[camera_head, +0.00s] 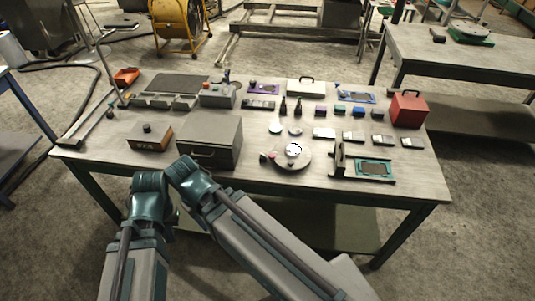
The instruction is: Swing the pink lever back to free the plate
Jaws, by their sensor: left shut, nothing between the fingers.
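A round grey disc (291,158) lies near the front edge of the workbench, with a pale patterned piece on top. A small pinkish-red knob (264,157) on a short dark arm is at its left rim; it looks like the pink lever. To the right, a flat teal-framed plate (374,169) lies in a holder with a dark upright bracket (340,158). My left arm (150,200) is folded in front of the bench, its bend left of the disc and apart from it. Its fingers are not clearly made out. My right gripper does not show.
A grey box (211,142) with a handle stands left of the disc, beside a brown box (150,138). Several small blocks and bottles stand behind the disc. A red case (408,109) is at the right. The bench's front right is clear.

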